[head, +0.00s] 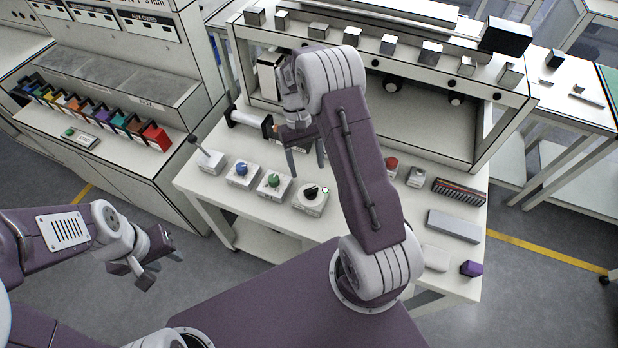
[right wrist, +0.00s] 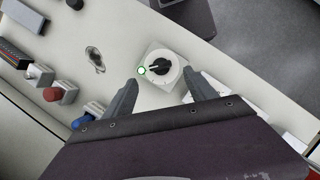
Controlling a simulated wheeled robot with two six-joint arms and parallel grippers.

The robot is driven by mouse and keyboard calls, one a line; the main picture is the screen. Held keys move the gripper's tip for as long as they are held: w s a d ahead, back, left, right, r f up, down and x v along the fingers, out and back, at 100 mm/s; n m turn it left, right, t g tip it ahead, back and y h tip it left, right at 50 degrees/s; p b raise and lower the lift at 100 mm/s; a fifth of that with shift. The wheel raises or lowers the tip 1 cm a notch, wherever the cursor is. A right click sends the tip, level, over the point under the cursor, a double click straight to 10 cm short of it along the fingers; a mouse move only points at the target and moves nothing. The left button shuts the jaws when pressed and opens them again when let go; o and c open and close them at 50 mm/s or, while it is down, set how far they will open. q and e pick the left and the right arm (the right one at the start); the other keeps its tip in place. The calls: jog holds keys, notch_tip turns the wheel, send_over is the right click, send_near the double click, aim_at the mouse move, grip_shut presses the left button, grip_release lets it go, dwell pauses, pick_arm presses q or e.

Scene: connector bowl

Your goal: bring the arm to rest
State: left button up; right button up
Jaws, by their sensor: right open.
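My right arm reaches over the white worktable (head: 258,220). My right gripper (head: 306,162) hangs fingers down, open and empty, above and behind the white box with the black rotary knob (head: 312,197). In the right wrist view, that knob box (right wrist: 162,72) shows between and beyond the spread fingers of the gripper (right wrist: 163,92). A small green ring is lit beside the knob. The fingers do not appear to touch the box. My left gripper (head: 163,268) is off the table at the lower left, empty, with its fingers apart.
The green-knob box (head: 274,183), blue-knob box (head: 242,172) and lever box (head: 208,158) stand left of the rotary knob. A shelf (head: 425,118) with small blocks on top stands behind my right arm. A grey bar (head: 454,226) and purple block (head: 473,268) lie at the right.

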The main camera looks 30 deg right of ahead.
jog(key=shift+w+r, duration=0.25)
jog(key=shift+r, duration=0.25)
